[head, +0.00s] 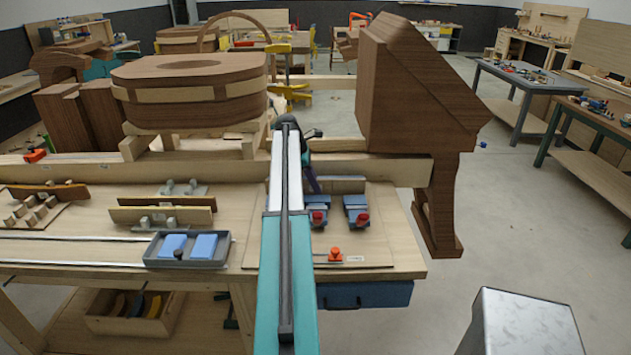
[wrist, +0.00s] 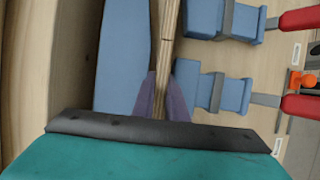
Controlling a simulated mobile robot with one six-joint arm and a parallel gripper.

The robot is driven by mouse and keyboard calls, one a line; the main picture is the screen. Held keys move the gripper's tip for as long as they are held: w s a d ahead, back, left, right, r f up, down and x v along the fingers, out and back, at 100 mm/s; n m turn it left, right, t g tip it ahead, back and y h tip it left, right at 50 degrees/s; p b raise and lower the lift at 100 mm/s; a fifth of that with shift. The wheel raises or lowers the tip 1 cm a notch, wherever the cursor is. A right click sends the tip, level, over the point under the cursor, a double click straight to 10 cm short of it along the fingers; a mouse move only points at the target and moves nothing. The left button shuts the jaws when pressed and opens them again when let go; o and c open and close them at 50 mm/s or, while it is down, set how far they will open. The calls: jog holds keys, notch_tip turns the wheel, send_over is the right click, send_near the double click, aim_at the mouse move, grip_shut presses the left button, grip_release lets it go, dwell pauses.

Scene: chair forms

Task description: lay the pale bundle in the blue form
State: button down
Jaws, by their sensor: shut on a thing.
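The pale bundle (wrist: 167,50) of thin strips is held upright in the wrist picture between the purple fingers of my gripper (wrist: 163,97). The blue form has a long blue block (wrist: 122,50) left of the bundle and two blue pads (wrist: 228,92) with red-handled clamps to the right. The bundle lines up with the gap between block and pads; I cannot tell how deep it sits or whether it touches them. In the head view the form's pads (head: 357,207) show right of my arm, and my gripper (head: 312,182) is mostly hidden, as is the bundle.
Brown strips (head: 163,208) stand among grey clamps on the bench to the left. A grey tray (head: 152,262) holds two blue blocks. A wooden beam (head: 385,170) runs behind the form, with a large brown piece (head: 410,90) above. An orange knob (head: 335,254) is in front.

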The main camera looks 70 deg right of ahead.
jog(key=shift+f, duration=0.85)
jog(key=shift+f, duration=0.25)
dwell(0.3)
jog(key=c, duration=1.7)
grip_release()
jog(key=shift+w+r, duration=0.1)
jog(key=shift+w+d+r+b, duration=0.1)
jog(key=shift+w+r+b, duration=0.1)
jog(key=shift+r+b, duration=0.25)
jog(key=b+v, duration=0.3)
jog(key=v, duration=0.9)
jog(key=shift+a+r, duration=0.25)
